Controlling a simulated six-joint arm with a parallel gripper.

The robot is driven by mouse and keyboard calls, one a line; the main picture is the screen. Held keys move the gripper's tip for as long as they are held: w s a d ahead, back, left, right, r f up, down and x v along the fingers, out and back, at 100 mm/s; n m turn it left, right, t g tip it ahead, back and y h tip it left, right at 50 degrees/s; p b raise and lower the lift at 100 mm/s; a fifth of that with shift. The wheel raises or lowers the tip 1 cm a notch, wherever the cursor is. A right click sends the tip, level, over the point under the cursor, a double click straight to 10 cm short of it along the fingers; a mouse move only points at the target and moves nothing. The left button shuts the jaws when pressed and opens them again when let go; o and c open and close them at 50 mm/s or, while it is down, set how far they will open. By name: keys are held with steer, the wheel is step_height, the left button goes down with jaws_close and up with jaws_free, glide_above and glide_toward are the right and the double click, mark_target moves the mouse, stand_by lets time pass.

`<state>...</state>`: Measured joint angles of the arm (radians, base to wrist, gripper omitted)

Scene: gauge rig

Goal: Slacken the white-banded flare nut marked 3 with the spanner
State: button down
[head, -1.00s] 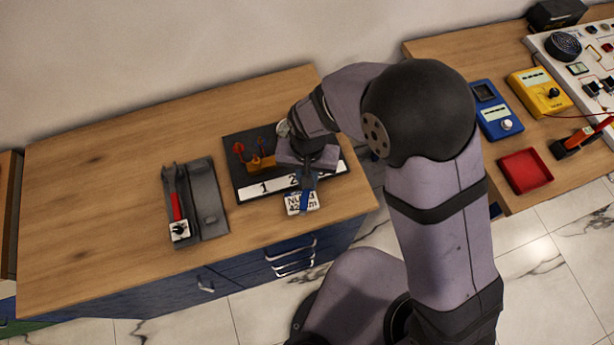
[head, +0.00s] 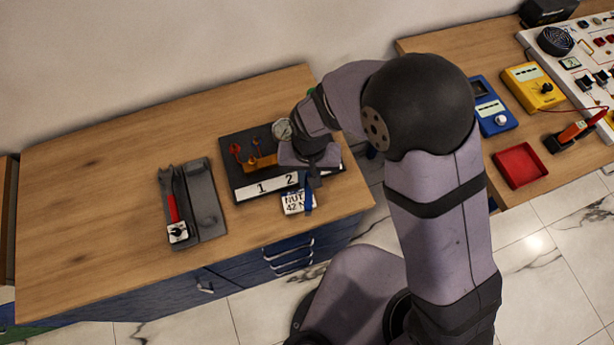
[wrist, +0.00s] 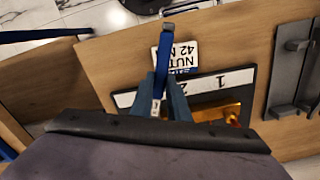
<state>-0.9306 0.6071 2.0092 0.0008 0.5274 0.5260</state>
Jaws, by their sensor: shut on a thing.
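My gripper (head: 314,180) is shut on the blue spanner (head: 308,199) above the right part of the dark rig plate (head: 236,150). In the wrist view my gripper (wrist: 168,100) holds the blue handle (wrist: 163,62), whose grey tip (wrist: 168,27) points away over the card and table edge. The plate's white strip (head: 267,188) shows 1 and 2; my gripper covers its right part. The flare nut marked 3 and its white band are hidden, so I cannot tell whether the spanner touches it. A brass block (head: 262,162) shows left of my gripper, also in the wrist view (wrist: 222,112).
A white card (head: 293,203) reading NUT and 42 N lies at the plate's front. A round gauge (head: 282,130) and red knob (head: 235,149) stand on the rig. A grey tray (head: 209,190) holds a red-handled tool (head: 173,208). The wooden bench (head: 90,200) is clear to the left.

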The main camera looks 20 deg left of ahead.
mark_target(306, 201)
steer(key=shift+w+d+n, duration=0.4)
steer(key=shift+d+n, duration=0.2)
steer(key=shift+n, duration=0.1)
stand_by(0.8)
steer(key=shift+s+a+m+p, duration=0.3)
steer(key=shift+s+a+m, duration=0.1)
steer(key=shift+a+m, duration=0.45)
stand_by(0.6)
steer(key=shift+s+d, duration=0.1)
steer(key=shift+s, duration=0.15)
steer(key=shift+s+d+p, duration=0.1)
steer(key=shift+s+d, duration=0.2)
steer(key=shift+s, duration=0.4)
steer(key=shift+s+d+p, duration=0.1)
steer(key=shift+s+d, duration=0.15)
steer(key=shift+s, duration=0.45)
steer(key=shift+s+d+p, duration=0.1)
steer(key=shift+s+d, duration=0.2)
steer(key=shift+s, duration=0.4)
steer(key=shift+r, duration=0.2)
steer(key=shift+r+p, duration=2)
steer(key=shift+r, duration=0.1)
